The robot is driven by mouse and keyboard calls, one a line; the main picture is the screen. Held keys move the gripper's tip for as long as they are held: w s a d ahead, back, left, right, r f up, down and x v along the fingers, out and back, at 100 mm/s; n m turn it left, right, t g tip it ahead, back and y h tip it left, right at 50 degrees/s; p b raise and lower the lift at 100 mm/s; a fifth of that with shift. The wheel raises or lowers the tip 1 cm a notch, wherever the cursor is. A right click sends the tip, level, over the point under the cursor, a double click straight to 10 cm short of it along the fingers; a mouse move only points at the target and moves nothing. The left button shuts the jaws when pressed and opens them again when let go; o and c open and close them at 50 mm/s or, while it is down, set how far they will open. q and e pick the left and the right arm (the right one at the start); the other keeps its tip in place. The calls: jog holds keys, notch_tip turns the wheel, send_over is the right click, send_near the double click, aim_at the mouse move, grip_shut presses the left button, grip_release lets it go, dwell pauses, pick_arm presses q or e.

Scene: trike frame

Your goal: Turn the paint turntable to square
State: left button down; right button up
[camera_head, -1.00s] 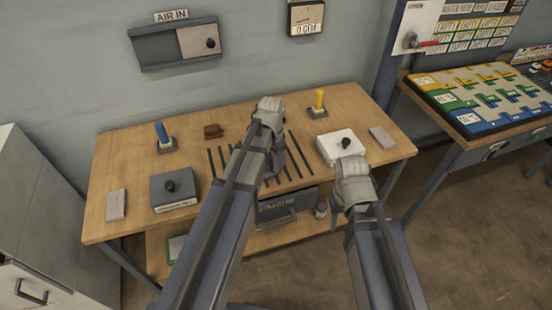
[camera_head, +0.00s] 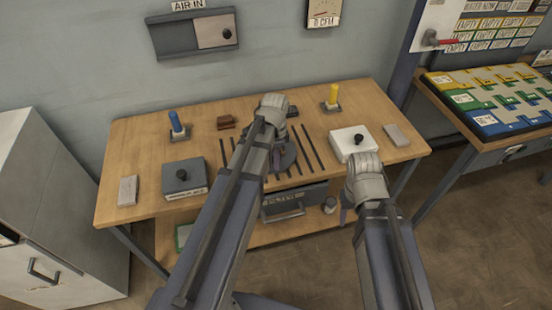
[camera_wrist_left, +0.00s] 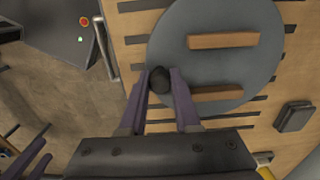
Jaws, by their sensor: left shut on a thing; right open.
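The paint turntable is a round grey disc (camera_wrist_left: 225,50) with two wooden bars on it, seen in the left wrist view. In the head view only part of the turntable (camera_head: 288,155) shows beside my left arm. A dark round knob (camera_wrist_left: 160,80) sits at its rim. My left gripper (camera_wrist_left: 165,77) has one finger on each side of this knob and is shut on it. In the head view my left wrist hides most of the turntable. My right gripper (camera_head: 347,213) is open and empty, in front of the bench's right part.
The wooden bench (camera_head: 140,150) has dark slots around the turntable. A grey box (camera_head: 185,182) with a black knob stands left, a white box (camera_head: 345,147) right. A blue post (camera_head: 175,121) and a yellow post (camera_head: 333,94) stand behind. A dark block (camera_wrist_left: 294,116) lies near the turntable.

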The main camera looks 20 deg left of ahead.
pick_arm(q)
jog(key=c, duration=0.6)
grip_release()
jog(key=shift+r, duration=0.1)
notch_tip(320, 180, up, 8)
jog(key=p, duration=0.8)
jog(key=shift+f, duration=0.2)
